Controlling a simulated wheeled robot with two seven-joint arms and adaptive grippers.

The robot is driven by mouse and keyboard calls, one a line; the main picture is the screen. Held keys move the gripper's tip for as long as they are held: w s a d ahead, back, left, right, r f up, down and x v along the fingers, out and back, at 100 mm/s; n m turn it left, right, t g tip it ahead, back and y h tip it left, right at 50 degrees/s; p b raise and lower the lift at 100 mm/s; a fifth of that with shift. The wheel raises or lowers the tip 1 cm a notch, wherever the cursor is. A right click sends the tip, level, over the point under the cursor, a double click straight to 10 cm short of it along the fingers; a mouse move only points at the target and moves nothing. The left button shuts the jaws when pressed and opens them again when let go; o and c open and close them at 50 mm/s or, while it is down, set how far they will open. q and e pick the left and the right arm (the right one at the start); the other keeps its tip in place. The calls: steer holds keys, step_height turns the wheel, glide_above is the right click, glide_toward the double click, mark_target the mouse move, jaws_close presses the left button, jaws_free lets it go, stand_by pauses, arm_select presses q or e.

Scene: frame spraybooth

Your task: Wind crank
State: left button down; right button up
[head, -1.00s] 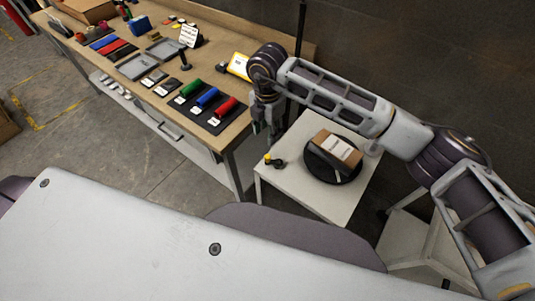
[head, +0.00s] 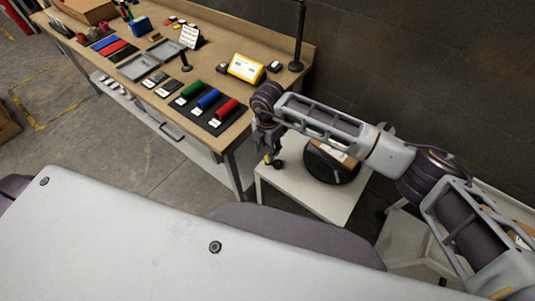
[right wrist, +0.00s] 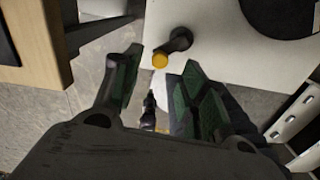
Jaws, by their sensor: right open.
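The crank (head: 278,164) is a small black arm with a yellow knob, at the left edge of the small white table (head: 310,195). In the right wrist view the crank (right wrist: 180,40) points its yellow knob (right wrist: 160,61) toward me. My right gripper (head: 267,152) is just above and around the knob in the head view. In the right wrist view my right gripper (right wrist: 158,68) is open, its green-padded fingers on either side of the knob, not visibly touching it. A black turntable (head: 331,172) stands on the white table, partly hidden by my right arm. My left gripper is out of view.
The wooden workbench (head: 232,140) stands close on the left, with colored rollers on a dark mat (head: 215,118) and a yellow device (head: 246,68). A dark wall (head: 420,60) is behind the white table. The bench corner (right wrist: 40,50) is near my right gripper.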

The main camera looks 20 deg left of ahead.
glide_above(274, 161)
steer(key=s+a, duration=0.1)
steer(key=a, duration=0.1)
steer(key=shift+s+a+f, duration=0.1)
steer(key=shift+s+f, duration=0.05)
steer(key=shift+f, duration=2.25)
steer(key=shift+c, duration=0.2)
jaws_close()
